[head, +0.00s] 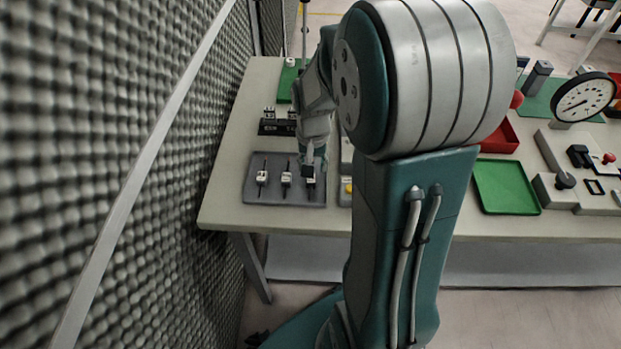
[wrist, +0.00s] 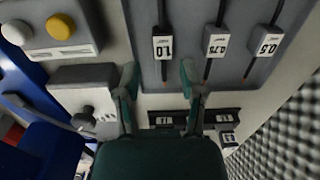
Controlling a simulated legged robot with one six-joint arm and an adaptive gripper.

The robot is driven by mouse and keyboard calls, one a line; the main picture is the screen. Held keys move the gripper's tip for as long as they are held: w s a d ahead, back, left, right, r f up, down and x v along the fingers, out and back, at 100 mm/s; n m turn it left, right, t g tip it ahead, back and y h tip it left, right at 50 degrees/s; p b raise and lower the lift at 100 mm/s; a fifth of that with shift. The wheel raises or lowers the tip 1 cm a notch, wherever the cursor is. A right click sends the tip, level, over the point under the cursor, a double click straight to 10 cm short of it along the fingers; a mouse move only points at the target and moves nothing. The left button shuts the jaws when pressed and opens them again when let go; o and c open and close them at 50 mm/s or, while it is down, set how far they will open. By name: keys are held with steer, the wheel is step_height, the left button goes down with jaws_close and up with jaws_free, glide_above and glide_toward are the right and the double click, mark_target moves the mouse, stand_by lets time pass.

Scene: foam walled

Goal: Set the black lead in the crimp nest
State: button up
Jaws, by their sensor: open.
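All three look black with brownish ends, so colour does not single one out. My gripper (head: 309,170) is open over the right-hand lead in the head view. In the wrist view its fingertips (wrist: 159,74) stand apart near the end of the 1.0 lead, one toward each side, with nothing held. I cannot identify the crimp nest for certain.
A dark rack (head: 272,128) with white labels stands behind the tray. A grey block with a black knob (wrist: 84,118) and a panel with a yellow button (wrist: 60,26) are beside the tray. A foam wall (head: 120,130) runs close along the left. My arm hides the table's middle.

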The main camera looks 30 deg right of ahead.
steer(key=f, duration=0.2)
steer(key=w+f, duration=0.1)
steer(key=f, duration=0.2)
steer(key=shift+d+f, duration=0.1)
steer(key=shift+f, duration=0.1)
jaws_close()
